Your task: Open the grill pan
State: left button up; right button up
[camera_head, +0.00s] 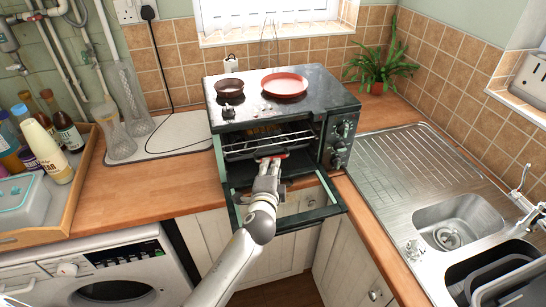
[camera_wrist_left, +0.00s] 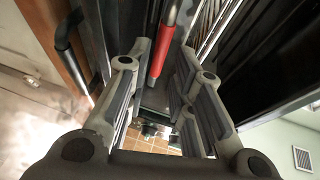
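The small dark oven (camera_head: 225,122) stands on the counter with its glass-fronted door (camera_head: 332,212) folded down. Inside are a wire rack (camera_head: 240,149) and the dark grill pan, mostly hidden in shadow. Its red handle (camera_head: 284,155) shows at the opening, and in the left wrist view the red handle (camera_wrist_left: 162,50) runs between my fingertips. My left gripper (camera_head: 268,164) reaches over the lowered door to this handle. Its fingers (camera_wrist_left: 163,55) sit close on both sides of the red bar; whether they press on it is unclear. My right gripper is not in view.
A steel sink (camera_head: 455,215) is at the right. Bottles in a wooden tray (camera_head: 85,175) and glass vases (camera_head: 130,95) stand left.

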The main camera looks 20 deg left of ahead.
pick_arm(q)
jog(key=shift+x, duration=2.95)
jog(key=shift+c, duration=0.4)
jog(key=shift+f, duration=0.1)
grip_shut()
jog(key=shift+s, duration=0.1)
